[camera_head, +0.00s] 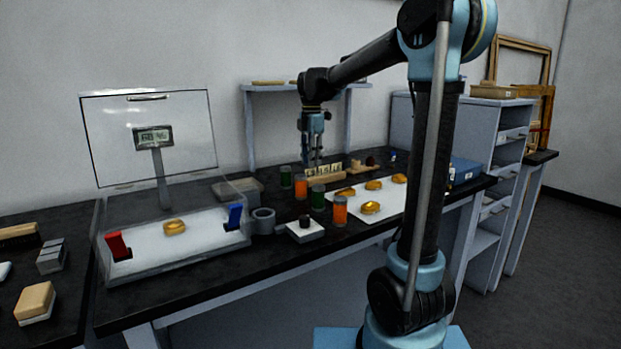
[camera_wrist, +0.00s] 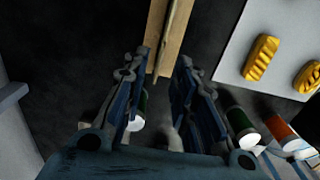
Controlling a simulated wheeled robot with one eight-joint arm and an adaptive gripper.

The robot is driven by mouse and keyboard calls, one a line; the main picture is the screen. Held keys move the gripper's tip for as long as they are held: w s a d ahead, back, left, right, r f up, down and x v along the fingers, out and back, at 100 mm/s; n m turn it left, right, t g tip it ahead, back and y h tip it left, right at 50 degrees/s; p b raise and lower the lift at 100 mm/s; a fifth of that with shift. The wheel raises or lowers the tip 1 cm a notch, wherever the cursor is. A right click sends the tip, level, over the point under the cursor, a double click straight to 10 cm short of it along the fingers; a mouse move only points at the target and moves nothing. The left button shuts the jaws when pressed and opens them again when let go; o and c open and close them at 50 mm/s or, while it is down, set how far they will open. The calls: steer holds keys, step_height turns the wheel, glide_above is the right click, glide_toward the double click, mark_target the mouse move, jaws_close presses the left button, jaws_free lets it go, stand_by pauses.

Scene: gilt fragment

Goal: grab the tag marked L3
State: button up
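Several small cream tags (camera_head: 323,170) stand in a row on a wooden holder (camera_head: 326,179) on the dark bench in the head view. Their marks are too small to read, so I cannot tell which is L3. My gripper (camera_head: 312,158) points down just above the tags. In the wrist view my gripper (camera_wrist: 164,60) is open, with nothing held between its fingers. The wooden holder (camera_wrist: 161,40) lies just beyond the fingertips, and the tags show as a thin edge (camera_wrist: 177,30) along it.
Green-labelled (camera_head: 318,197) and orange-labelled (camera_head: 340,210) jars stand close in front of the holder. A white sheet with gilt pieces (camera_head: 371,208) lies to their right. A balance case with its lid raised (camera_head: 148,141) stands at left. A raised shelf (camera_head: 285,88) is behind.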

mark_target(311, 169)
steer(key=shift+a+f, duration=0.15)
steer(key=shift+f, duration=2.2)
steer(key=shift+c, duration=0.6)
jaws_close()
